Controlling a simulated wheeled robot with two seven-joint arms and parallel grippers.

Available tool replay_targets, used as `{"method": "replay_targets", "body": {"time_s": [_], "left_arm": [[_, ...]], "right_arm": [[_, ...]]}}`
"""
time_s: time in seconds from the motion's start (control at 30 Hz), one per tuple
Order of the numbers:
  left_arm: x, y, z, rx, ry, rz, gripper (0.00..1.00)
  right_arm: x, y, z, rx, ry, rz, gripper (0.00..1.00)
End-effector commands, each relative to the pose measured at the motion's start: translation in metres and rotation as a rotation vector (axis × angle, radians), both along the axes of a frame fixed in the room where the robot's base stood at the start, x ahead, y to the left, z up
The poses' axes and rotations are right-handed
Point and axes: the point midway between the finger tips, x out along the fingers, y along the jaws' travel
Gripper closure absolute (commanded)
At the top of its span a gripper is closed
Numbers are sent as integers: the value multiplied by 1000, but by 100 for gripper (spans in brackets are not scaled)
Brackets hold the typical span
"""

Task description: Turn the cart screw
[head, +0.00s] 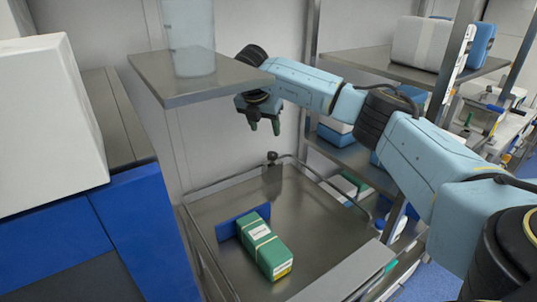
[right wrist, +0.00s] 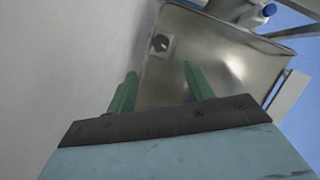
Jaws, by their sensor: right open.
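The cart screw (head: 272,157) is a small dark knob at the back edge of the metal cart (head: 310,232). In the right wrist view the screw (right wrist: 160,43) shows as a dark knob on a light square plate, beyond and between my fingers. My right gripper (head: 264,128) has green fingers pointing down, above the screw and apart from it. It is open and empty, and it also shows in the right wrist view (right wrist: 157,85). My left gripper is not in view.
A green box (head: 265,248) lies on the cart next to a blue piece (head: 228,224). A metal shelf (head: 200,85) holding a clear container (head: 188,38) juts out left of my right gripper. A shelving rack (head: 395,66) stands at right. A wall is close behind.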

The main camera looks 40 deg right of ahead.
Motion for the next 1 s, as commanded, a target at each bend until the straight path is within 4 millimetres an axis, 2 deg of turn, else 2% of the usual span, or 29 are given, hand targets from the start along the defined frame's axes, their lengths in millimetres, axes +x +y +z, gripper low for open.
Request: {"method": "replay_targets", "body": {"time_s": [0.3,0.5,0.7,1.0], "left_arm": [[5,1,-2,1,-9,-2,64],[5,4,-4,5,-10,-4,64],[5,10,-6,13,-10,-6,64],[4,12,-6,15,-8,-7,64]], "right_arm": [[9,-23,-62,-1,6,-2,48],[15,-35,-94,0,3,-1,48],[18,-41,-109,0,1,0,48],[19,-42,-111,-1,1,1,48]]}}
